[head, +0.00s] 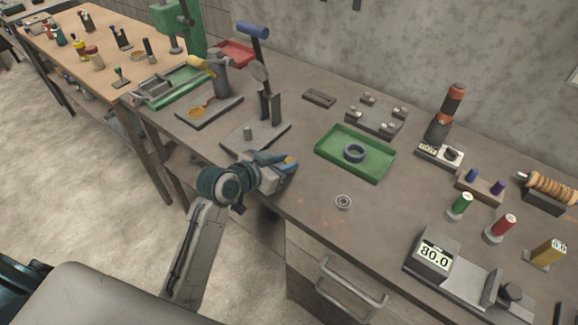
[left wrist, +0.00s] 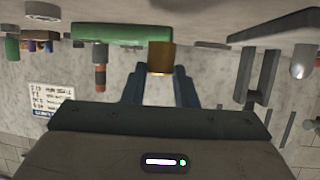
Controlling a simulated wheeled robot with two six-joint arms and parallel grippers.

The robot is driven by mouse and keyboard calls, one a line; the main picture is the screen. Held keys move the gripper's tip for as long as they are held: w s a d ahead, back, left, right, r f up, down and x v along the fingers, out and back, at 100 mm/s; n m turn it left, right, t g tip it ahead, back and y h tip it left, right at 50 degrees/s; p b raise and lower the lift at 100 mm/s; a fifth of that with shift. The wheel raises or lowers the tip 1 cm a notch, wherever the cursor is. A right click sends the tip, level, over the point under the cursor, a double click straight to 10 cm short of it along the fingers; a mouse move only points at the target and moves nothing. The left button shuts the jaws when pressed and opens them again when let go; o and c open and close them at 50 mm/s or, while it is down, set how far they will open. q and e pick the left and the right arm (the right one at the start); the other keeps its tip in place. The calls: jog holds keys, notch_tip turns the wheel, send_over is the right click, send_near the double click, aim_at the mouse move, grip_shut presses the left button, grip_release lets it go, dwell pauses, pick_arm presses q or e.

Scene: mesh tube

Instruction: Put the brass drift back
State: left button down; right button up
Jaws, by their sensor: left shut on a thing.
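The brass drift (left wrist: 160,57) is a short golden-brown piece between the two blue fingers of my left gripper (left wrist: 160,88) in the left wrist view. In the head view my left gripper (head: 288,163) is shut on it above the bench's front edge, just in front of the press, and only a small brass bit (head: 290,160) shows there. Its lower end is hidden. A small block (head: 480,186) with blue and purple pegs stands at the right of the bench. My right gripper is not in view.
A press (head: 266,103) with a blue handle stands behind my gripper. A green tray (head: 372,168) holds a blue ring (head: 354,152). A bearing ring (head: 343,201) lies in front of it. Bare bench surrounds the bearing ring.

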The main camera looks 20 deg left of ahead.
pick_arm(q)
jog(key=shift+w+d, duration=0.5)
jog(key=shift+w, duration=0.15)
notch_tip(320, 180, down, 3)
jog(key=shift+p, duration=0.6)
jog(key=shift+f, duration=0.3)
jog(key=shift+f, duration=0.2)
jog(key=c, duration=1.1)
grip_release()
jog(key=shift+c, duration=0.2)
jog(key=shift+r, duration=0.1)
